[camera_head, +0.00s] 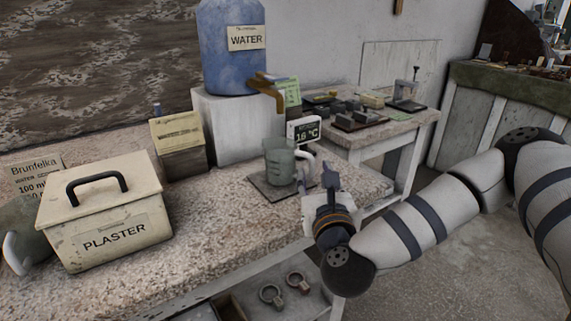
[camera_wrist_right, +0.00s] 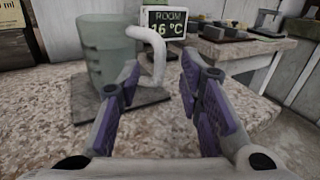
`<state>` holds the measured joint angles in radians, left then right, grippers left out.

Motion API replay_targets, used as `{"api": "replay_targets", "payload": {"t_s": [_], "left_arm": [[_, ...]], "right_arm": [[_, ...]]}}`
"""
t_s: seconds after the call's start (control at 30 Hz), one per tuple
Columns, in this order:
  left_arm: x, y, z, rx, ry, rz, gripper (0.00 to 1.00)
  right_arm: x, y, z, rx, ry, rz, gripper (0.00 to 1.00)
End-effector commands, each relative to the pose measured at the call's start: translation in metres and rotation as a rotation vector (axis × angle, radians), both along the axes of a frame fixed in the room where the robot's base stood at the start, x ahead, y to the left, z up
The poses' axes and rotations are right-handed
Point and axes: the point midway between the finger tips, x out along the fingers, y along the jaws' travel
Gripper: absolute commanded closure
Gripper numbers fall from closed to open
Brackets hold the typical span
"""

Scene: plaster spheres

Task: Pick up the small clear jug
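The small clear jug (camera_head: 279,163), greenish and see-through with a white handle, stands upright on a dark square mat (camera_head: 268,190) under the water tap. In the right wrist view the jug (camera_wrist_right: 108,55) is on the left, and its handle (camera_wrist_right: 157,62) faces me, in line with the gap between my fingers. My right gripper (camera_head: 318,178) is beside the jug on its handle side. In the wrist view its purple-padded fingers (camera_wrist_right: 160,78) are spread apart with nothing clearly held. I cannot tell whether a fingertip touches the handle. My left gripper is out of view.
A blue water container (camera_head: 230,55) with a brass tap sits on a white block (camera_head: 237,125). A temperature display (camera_head: 303,131) stands behind the jug. The plaster box (camera_head: 103,215) and a greyish, white-handled vessel (camera_head: 22,237) are at left. The stone bench front (camera_head: 215,235) is clear.

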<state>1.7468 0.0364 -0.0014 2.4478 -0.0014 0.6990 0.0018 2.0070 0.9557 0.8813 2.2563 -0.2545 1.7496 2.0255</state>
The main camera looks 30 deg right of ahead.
Motion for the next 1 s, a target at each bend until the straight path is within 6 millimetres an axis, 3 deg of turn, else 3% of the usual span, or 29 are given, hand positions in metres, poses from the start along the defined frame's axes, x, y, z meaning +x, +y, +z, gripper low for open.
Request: {"api": "replay_targets", "payload": {"t_s": [0.13, 0.37, 0.53, 0.87, 1.0], "left_arm": [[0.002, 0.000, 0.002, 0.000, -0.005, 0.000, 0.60], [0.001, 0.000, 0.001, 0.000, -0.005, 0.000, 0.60], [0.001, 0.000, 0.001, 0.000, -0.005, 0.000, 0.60], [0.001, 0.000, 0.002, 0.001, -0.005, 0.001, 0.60], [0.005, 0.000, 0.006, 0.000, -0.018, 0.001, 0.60]], "right_arm": [[0.020, -0.008, 0.002, -0.001, -0.003, -0.001, 0.67], [0.022, -0.009, 0.000, 0.000, 0.000, 0.001, 0.67], [0.022, -0.009, 0.000, 0.000, 0.000, 0.001, 1.00], [0.022, -0.009, 0.001, 0.000, -0.002, 0.001, 1.00], [0.024, -0.009, 0.011, -0.001, -0.007, 0.002, 1.00]]}}
